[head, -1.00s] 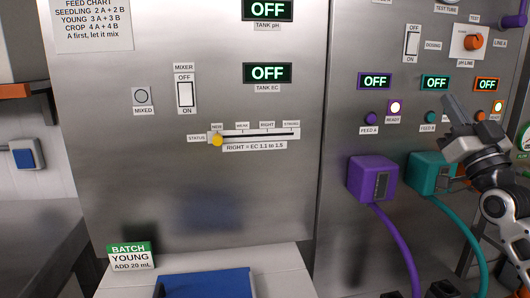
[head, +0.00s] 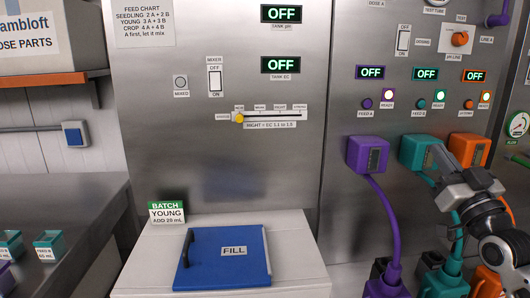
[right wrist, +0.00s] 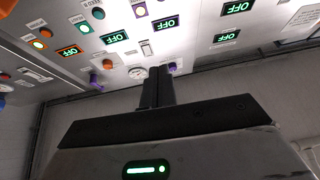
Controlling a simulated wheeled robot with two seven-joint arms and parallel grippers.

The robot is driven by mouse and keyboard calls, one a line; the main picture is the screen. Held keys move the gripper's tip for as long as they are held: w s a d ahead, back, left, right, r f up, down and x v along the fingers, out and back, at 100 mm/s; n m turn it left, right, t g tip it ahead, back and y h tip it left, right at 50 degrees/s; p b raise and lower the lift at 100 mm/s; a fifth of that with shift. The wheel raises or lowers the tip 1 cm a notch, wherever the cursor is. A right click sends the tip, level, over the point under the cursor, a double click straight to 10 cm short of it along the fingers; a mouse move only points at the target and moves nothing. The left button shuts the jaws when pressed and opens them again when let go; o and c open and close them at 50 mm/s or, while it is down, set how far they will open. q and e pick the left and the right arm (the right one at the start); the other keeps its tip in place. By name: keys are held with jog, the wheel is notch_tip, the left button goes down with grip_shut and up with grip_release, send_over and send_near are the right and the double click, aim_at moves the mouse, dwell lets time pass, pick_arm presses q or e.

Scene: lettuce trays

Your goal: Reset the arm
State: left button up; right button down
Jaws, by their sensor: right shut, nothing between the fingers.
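My right gripper (head: 438,160) is at the right of the head view, in front of the teal pump head (head: 415,150). Its fingers are shut with nothing between them. In the right wrist view the closed fingers (right wrist: 158,88) point toward the panel's displays and lamps, with no object at their tips. Whether the gripper touches the teal pump head cannot be told. My left gripper is not in view.
A purple pump head (head: 367,155) and an orange one (head: 469,147) flank the teal one. A blue FILL lid (head: 205,272) lies below. A dark counter (head: 60,190) stands left.

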jog(key=s+a+f+g, duration=0.3)
jog(key=a+f, duration=0.2)
jog(key=f, duration=0.6)
jog(key=s+a+f+g, duration=0.3)
jog(key=a+f, duration=0.3)
jog(key=f, duration=0.6)
jog(key=s+a+f+g, duration=0.3)
jog(key=s+a+f, duration=0.2)
jog(key=s+f, duration=0.3)
jog(key=s+a+f+g, duration=0.3)
jog(key=s+a+f, duration=0.2)
jog(key=s+f, duration=0.4)
jog(key=s, duration=0.3)
jog(key=shift+s+a+n+g, duration=0.2)
jog(key=shift+s+n+g, duration=0.1)
jog(key=shift+s+g, duration=0.1)
